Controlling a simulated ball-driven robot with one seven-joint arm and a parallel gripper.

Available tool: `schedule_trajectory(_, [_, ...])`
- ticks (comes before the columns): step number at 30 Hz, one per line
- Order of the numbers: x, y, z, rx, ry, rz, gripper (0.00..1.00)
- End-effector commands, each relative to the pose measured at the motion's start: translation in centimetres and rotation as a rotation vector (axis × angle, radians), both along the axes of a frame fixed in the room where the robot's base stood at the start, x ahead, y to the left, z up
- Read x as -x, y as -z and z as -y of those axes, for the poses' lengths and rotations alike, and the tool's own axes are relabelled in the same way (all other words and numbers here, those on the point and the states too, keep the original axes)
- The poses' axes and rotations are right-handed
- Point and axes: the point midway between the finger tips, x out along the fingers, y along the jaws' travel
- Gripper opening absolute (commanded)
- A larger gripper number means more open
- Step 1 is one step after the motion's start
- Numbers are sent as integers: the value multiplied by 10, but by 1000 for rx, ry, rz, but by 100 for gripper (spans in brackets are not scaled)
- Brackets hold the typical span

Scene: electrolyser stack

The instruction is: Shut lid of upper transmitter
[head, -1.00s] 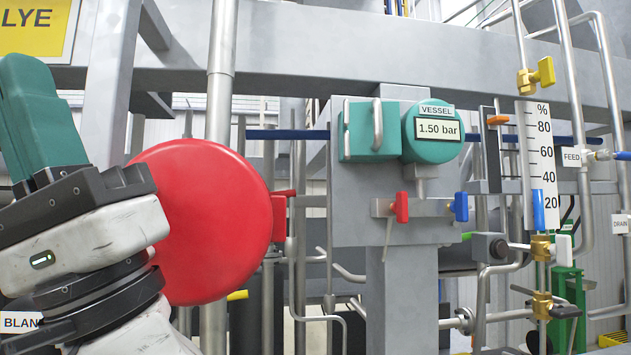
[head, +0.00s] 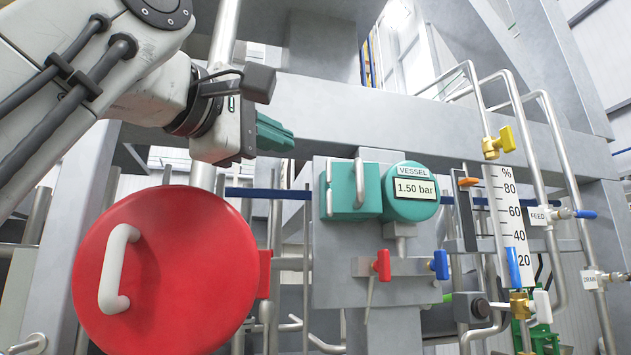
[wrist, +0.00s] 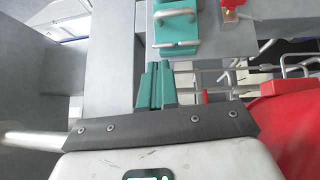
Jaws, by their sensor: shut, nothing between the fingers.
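The upper transmitter (head: 409,192) is a round teal housing labelled VESSEL with a 1.50 bar display, mounted on a grey plate. Directly left of its face is a teal boxy part (head: 343,191) with a grey handle, which looks like its lid swung aside; the display is uncovered. A second grey bar is at that part's left edge. My gripper (head: 289,140) is shut and empty, up and left of the teal part and apart from it. In the wrist view my teal fingers (wrist: 155,66) point toward the teal part (wrist: 177,33), which lies beyond their tips.
A large red round cover (head: 170,275) with a white handle (head: 115,270) stands below my arm. Red (head: 382,265) and blue (head: 439,264) valve levers sit under the transmitter. A grey beam (head: 400,110) crosses behind. A level scale (head: 506,215) and pipes stand right.

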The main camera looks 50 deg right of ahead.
Motion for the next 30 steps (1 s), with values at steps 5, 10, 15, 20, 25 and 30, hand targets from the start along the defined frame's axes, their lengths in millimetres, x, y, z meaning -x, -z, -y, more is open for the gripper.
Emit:
schedule_trajectory(5, [-2,8,3,-110,-28,27,0])
schedule_trajectory(10, [-4,7,18,-115,-28,27,0])
schedule_trajectory(15, [-8,6,49,-114,-26,28,0])
schedule_trajectory(20, [-12,6,81,-114,-25,27,0])
schedule_trajectory(25, [-10,6,109,-113,-27,30,0])
schedule_trajectory(30, [3,7,125,-112,-27,28,0])
